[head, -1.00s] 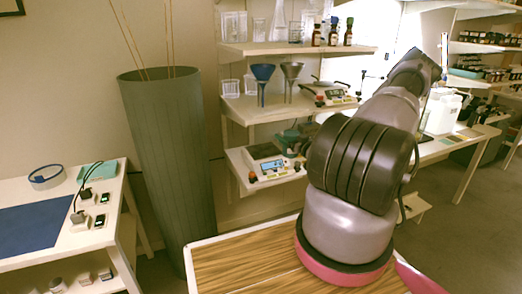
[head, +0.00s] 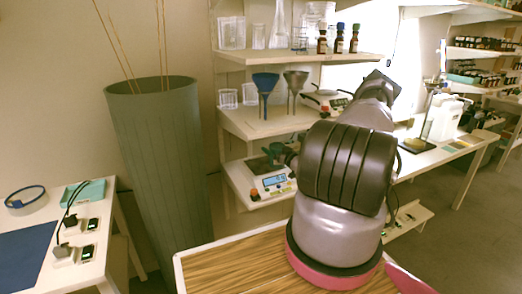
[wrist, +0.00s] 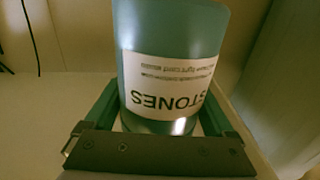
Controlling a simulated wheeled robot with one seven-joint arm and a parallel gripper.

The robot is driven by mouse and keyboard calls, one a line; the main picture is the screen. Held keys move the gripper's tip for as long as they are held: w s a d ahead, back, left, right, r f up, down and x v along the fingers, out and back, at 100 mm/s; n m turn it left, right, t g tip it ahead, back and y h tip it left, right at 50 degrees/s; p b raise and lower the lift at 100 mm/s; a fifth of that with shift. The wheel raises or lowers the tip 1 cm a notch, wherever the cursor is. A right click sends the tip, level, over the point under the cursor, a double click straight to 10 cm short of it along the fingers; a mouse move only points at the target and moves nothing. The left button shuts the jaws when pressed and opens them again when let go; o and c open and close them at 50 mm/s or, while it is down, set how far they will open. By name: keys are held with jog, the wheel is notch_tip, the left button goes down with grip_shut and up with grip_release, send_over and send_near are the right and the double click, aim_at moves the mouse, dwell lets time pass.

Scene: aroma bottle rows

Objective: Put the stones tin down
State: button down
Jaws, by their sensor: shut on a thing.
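The stones tin (wrist: 172,40) is a blue-green cylinder with a white label reading STONES, upside down in the wrist view. My gripper (wrist: 165,105) is shut on it, with one green finger at each side. The tin's far end runs out of the top of the wrist view. A pale surface and a wall lie behind it; I cannot tell whether the tin touches them. In the head view my arm covers the gripper, and I cannot make out the tin for certain.
A scale (head: 268,182) stands on the lower shelf. Above are a blue funnel (head: 264,88), a grey funnel (head: 295,85) and brown bottles (head: 338,40). A tall green bin (head: 160,170) stands left of the shelves. A wood-topped table (head: 225,270) is in front.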

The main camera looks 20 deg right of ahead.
jog(key=shift+w+a+f, duration=0.3)
jog(key=shift+w+f, duration=0.25)
jog(key=shift+w, duration=1.05)
jog(key=shift+w+a+f, duration=0.3)
jog(key=shift+w+f, duration=0.25)
jog(key=shift+w, duration=1.05)
jog(key=shift+w+a+f, duration=0.3)
jog(key=shift+w+f, duration=0.25)
jog(key=shift+w, duration=1.05)
jog(key=shift+f, duration=0.15)
grip_release()
jog(key=shift+f, duration=0.1)
jog(key=shift+r, duration=0.2)
jog(key=s, duration=0.4)
jog(key=s+d, duration=0.1)
jog(key=s, duration=0.3)
jog(key=s+d, duration=0.1)
jog(key=s, duration=0.3)
jog(key=shift+d, duration=0.1)
